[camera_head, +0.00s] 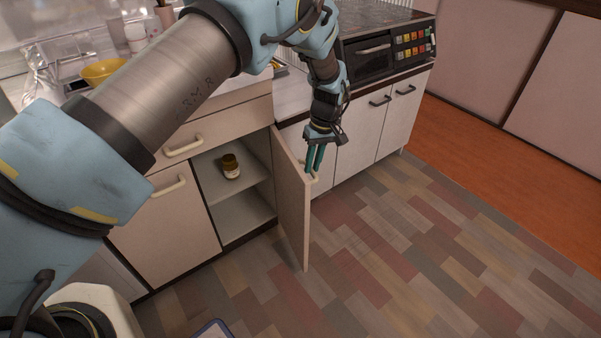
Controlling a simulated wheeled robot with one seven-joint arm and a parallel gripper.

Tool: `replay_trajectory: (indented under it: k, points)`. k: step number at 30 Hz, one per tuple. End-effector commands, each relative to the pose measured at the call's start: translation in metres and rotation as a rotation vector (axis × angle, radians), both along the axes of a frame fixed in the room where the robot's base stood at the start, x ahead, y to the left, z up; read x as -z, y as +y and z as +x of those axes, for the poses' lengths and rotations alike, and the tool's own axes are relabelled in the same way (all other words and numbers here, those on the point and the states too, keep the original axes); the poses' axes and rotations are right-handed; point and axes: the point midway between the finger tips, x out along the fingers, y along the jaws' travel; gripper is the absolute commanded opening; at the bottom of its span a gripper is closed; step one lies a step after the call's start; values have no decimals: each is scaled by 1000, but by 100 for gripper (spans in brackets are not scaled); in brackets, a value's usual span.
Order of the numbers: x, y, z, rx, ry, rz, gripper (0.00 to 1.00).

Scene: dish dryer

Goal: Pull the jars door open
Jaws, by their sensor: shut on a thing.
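The jars door (292,205) is a pale cabinet door that stands swung out from the cabinet, hinged on its right side. Its inside face is toward me. My gripper (314,172) is at the upper free edge of the door, on the outer side, with its green fingers pointing down. It is shut on the door handle (314,179), which is mostly hidden by the fingers and the door edge. Inside the open cabinet (222,181), a brown jar (230,166) with a pale label stands on the upper shelf.
A closed drawer (205,128) is above the opening, and a closed door (165,222) with a cream handle is to the left. Closed cabinets with black handles (380,100) and an oven (372,56) are to the right. The patchwork floor (400,235) before the door is clear.

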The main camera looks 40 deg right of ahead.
Motion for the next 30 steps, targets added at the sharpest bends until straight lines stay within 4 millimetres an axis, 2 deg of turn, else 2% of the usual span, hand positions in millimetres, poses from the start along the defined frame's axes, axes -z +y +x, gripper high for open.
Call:
replay_trajectory:
  k: [6, 21, 22, 27, 30]
  points:
    - [1, -13, -1, -59, -1, -1, 0]
    - [0, -16, 0, -76, -2, -1, 0]
    - [0, -16, 0, -76, -2, -1, 21]
    - [0, -16, -1, -76, -2, 0, 40]
    - [0, -16, -1, -76, -2, 0, 48]
